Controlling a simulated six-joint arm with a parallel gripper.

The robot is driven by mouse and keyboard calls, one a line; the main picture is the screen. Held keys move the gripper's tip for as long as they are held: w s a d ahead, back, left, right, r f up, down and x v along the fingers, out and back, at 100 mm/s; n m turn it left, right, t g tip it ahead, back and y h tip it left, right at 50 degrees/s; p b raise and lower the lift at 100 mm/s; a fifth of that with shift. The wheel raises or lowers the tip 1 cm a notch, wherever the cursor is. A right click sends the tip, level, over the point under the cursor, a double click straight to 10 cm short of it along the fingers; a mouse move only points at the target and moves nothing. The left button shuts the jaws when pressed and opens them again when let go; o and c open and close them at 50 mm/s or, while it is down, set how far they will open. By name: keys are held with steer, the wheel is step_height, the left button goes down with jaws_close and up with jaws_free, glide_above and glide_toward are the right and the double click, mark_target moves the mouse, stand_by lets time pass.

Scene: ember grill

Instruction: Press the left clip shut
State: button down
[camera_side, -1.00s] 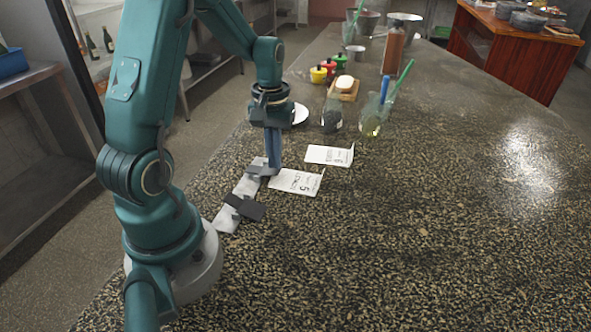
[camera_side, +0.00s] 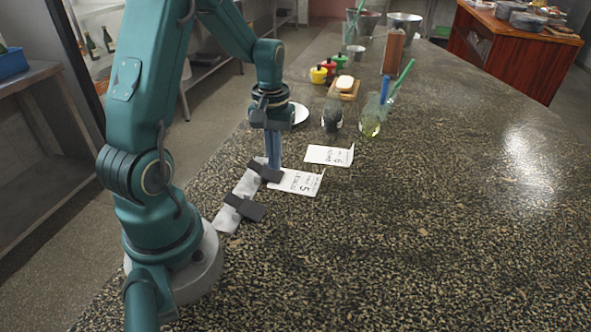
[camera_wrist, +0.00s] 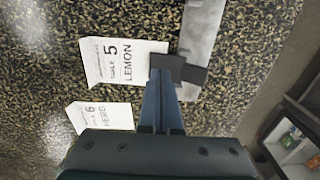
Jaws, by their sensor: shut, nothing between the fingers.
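Two dark clips sit on a pale grey strip (camera_side: 247,184) along the counter's left edge. The farther clip (camera_side: 268,171) crosses the strip by the LEMON ticket (camera_side: 298,183); its dark plate also shows in the wrist view (camera_wrist: 193,75). The nearer clip (camera_side: 246,207) lies closer to my base, with no ticket beside it. I cannot tell for sure how far either clip is open. My gripper (camera_side: 273,161) is shut and empty, pointing down just behind the farther clip, which hides its tips. In the wrist view the fingers (camera_wrist: 162,84) reach that clip's edge; contact is unclear.
A HERBS-like ticket (camera_side: 329,155) lies loose beyond the LEMON one. The counter to the right is clear.

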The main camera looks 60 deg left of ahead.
mark_target(275, 175)
steer(key=shift+r, duration=2.5)
steer(key=d+r+m+t+y, duration=0.1)
steer(key=d+r+m+t, duration=0.25)
steer(key=d+r, duration=0.55)
steer(key=s+d+f+m+t+h, duration=0.1)
steer(key=s+d+m+t, duration=0.1)
steer(key=s+d+m, duration=0.3)
steer(key=shift+s+d, duration=1.25)
steer(key=shift+s, duration=0.25)
